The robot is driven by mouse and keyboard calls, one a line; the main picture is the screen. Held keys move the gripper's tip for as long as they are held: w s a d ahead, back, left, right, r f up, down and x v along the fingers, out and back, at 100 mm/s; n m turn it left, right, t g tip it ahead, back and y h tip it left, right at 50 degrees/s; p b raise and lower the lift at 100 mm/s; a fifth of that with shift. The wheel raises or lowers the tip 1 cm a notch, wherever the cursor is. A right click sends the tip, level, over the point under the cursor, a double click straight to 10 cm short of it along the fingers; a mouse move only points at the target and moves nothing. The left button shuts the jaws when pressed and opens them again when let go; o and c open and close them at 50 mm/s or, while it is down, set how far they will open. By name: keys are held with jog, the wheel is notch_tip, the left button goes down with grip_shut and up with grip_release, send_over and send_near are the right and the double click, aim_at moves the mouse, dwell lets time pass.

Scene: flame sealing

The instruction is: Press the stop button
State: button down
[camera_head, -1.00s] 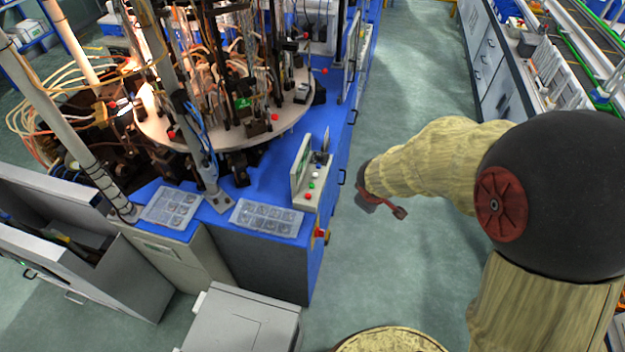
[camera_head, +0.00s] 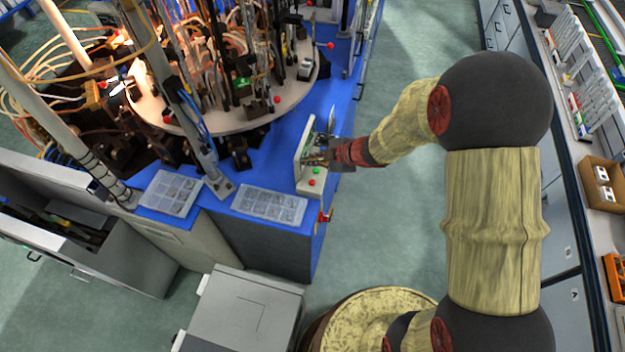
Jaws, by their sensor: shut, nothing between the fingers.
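A small control box (camera_head: 308,178) stands on the front right corner of the blue machine, with an upright panel at its left. On its top face are a green button (camera_head: 316,170) and, nearer the front, a red button (camera_head: 313,183). A red knob (camera_head: 325,217) sits on the machine's side below the box. No label is readable, so I cannot tell which is marked stop. My gripper (camera_head: 310,159) is shut and empty, reaching in from the right over the rear part of the box, just behind the green button. I cannot tell whether it touches the box.
A round table crowded with rods, tubes and wires (camera_head: 290,98) stands behind the box. Two clear compartment trays (camera_head: 270,205) (camera_head: 170,192) lie on the blue top to the left. A grey cabinet (camera_head: 243,315) stands in front. The aisle floor (camera_head: 395,215) at right is clear.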

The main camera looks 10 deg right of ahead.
jog(key=shift+f, duration=0.1)
jog(key=b, duration=0.8)
send_over(311, 183)
notch_tip(311, 183, down, 7)
jog(key=shift+s+f, duration=0.1)
jog(key=shift+f, duration=0.05)
jog(key=shift+f+b, duration=0.35)
jog(key=shift+f, duration=0.3)
jog(key=shift+f, duration=0.2)
dwell(0.5)
jog(key=shift+f, duration=0.2)
jog(key=shift+f+b, duration=0.3)
jog(key=shift+f, duration=0.25)
dwell(0.8)
jog(key=shift+r, duration=0.1)
jog(key=shift+r+p, duration=0.9)
jog(key=shift+p, duration=0.2)
